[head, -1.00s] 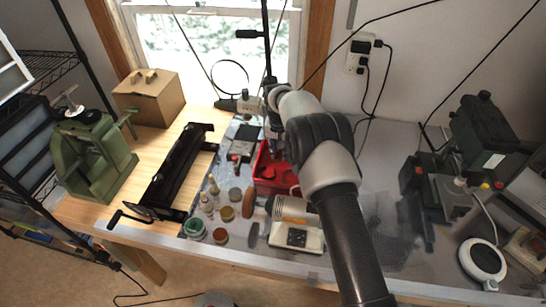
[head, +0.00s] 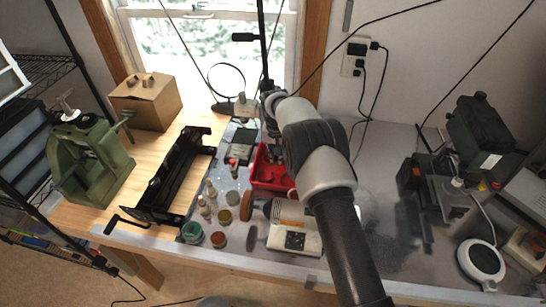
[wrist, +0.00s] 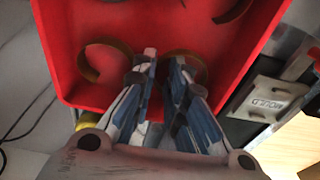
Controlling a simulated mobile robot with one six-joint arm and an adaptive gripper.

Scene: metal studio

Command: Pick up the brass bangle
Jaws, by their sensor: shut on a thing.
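In the wrist view a red bin (wrist: 62,45) holds several thin brass rings. One brass bangle (wrist: 204,72) curves out from behind the right fingertip. A second ring (wrist: 83,67) lies left of the fingers, and a third (wrist: 232,12) is partly cut off at the top right. My gripper (wrist: 164,62) points into the bin, its fingers close together and shut on the right-hand bangle. The fingertips cover the gripped part. In the head view the red bin (head: 262,178) stands near the middle of the bench, partly behind my arm.
A white device (head: 294,240), small jars (head: 218,239) and a black tray-like frame (head: 165,180) stand near the bin. A green machine (head: 92,160) and a cardboard box (head: 150,103) are at left. More equipment (head: 475,140) stands at right. Grey bench surface shows right of my arm.

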